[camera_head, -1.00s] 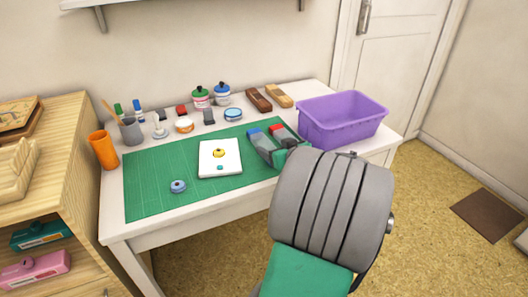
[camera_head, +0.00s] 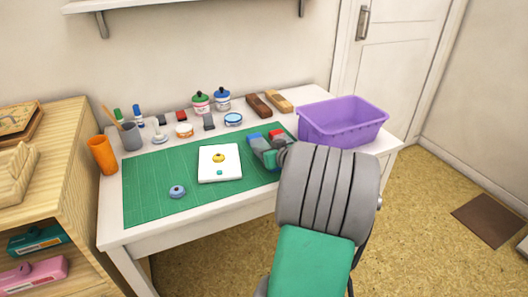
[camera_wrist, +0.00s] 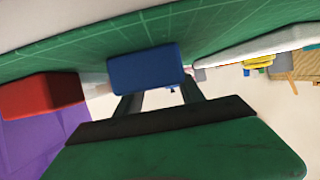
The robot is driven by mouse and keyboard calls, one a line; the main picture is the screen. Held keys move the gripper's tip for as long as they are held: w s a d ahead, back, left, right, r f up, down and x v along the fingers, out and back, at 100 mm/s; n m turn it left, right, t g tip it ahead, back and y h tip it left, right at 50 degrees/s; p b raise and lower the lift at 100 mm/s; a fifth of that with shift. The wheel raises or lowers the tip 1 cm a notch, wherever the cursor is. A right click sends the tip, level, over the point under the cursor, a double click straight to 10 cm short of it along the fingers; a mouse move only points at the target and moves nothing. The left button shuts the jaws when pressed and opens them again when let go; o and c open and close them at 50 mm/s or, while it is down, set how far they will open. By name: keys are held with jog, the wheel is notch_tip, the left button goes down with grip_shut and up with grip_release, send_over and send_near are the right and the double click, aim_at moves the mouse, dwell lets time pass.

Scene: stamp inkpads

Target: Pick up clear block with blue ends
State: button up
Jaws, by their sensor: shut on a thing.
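In the wrist view my gripper (camera_wrist: 152,88) is shut on the clear block with blue ends; one blue end (camera_wrist: 145,69) shows at the fingertips. The clear middle is hard to make out. In the head view a blue end (camera_head: 254,137) shows at the far right part of the green cutting mat (camera_head: 150,177), beside my gripper (camera_head: 264,150). A gap between block and mat cannot be told. A red-ended block (camera_head: 277,134) lies just to its right, and its red end (camera_wrist: 42,94) shows at the left of the wrist view.
A purple bin (camera_head: 342,128) stands close by on the table's right. A white pad (camera_head: 210,173) with a yellow piece lies left of my gripper. Ink jars (camera_head: 201,103), small pads and wooden blocks (camera_head: 259,105) line the back. An orange cup (camera_head: 102,155) stands at left.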

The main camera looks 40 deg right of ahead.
grip_shut()
jog(key=shift+r, duration=0.15)
